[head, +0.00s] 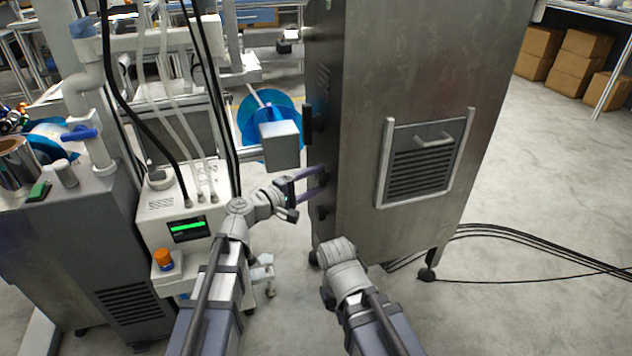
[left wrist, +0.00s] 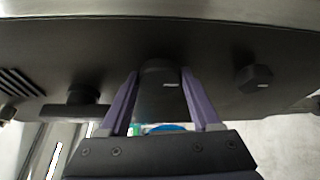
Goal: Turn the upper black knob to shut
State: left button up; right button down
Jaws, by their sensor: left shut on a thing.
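My left gripper (head: 312,181) has its purple fingers at the left side of the tall grey metal cabinet (head: 352,70). In the left wrist view the two fingers (left wrist: 160,98) stand on either side of the upper black knob (left wrist: 160,90) and are shut on it. A short pale mark shows on this knob. The lower black knob (left wrist: 255,78) sits to its right in that view, untouched; it also shows below the gripper in the head view (head: 322,212). My right arm is in front of the cabinet's lower corner, and its fingers do not show.
A black handle (head: 308,120) is above the knobs. A grey box (head: 280,145) and a blue reel (head: 262,105) are left of the cabinet. A white unit with a green display (head: 189,229) stands further left. Black cables (head: 520,238) lie on the floor at right.

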pick_arm(q)
jog(key=shift+s, duration=0.15)
jog(key=o, duration=1.4)
jog(key=v, duration=0.7)
jog(key=shift+s+a, duration=0.2)
jog(key=shift+a, duration=0.1)
